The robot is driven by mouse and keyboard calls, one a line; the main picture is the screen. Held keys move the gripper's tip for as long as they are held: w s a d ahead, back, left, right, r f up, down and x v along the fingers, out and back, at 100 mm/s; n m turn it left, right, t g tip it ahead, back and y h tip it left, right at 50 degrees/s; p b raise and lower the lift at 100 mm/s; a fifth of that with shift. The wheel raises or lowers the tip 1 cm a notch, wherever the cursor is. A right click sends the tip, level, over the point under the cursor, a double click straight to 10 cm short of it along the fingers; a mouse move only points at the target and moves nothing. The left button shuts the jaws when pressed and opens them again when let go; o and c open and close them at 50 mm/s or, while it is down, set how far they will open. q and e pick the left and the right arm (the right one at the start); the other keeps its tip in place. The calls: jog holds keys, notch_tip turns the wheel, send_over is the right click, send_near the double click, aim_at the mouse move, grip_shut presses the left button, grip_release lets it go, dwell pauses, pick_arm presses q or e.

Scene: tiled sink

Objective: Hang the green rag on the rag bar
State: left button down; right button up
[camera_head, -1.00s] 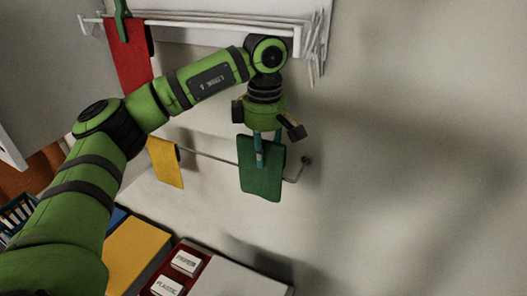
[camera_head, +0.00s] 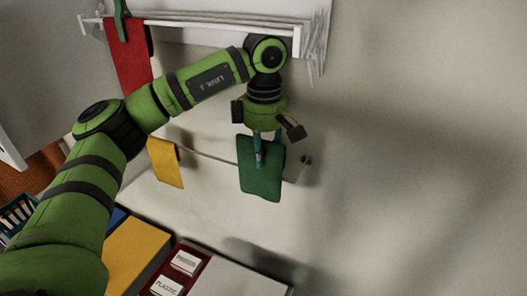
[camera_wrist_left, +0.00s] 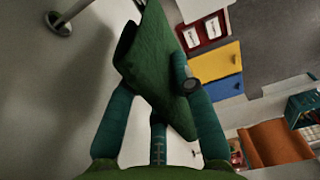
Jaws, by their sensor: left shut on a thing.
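The green rag (camera_head: 262,180) hangs down from my left gripper (camera_head: 259,152), which is shut on it near its top edge. In the left wrist view the green rag (camera_wrist_left: 150,55) lies between the teal fingers and fills the upper middle. The rag bar (camera_head: 208,156) is a thin grey rail on the wall. The rag overlaps its right part in the head view, and I cannot tell whether the rag touches it. The bar's wall mount (camera_wrist_left: 58,23) shows at the top left of the left wrist view. My right gripper is out of view.
A yellow rag (camera_head: 165,162) hangs at the bar's left part. A red rag (camera_head: 128,58) hangs from the white rack (camera_head: 215,22) above. Below are bins with yellow (camera_head: 135,250) and red (camera_head: 190,272) tops. The wall to the right is clear.

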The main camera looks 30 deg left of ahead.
aim_at(264, 180)
pick_arm(q)
jog(key=shift+f, duration=0.15)
jog(key=shift+f+b, duration=2.85)
jog(key=shift+f, duration=1)
jog(key=c, duration=1)
grip_release()
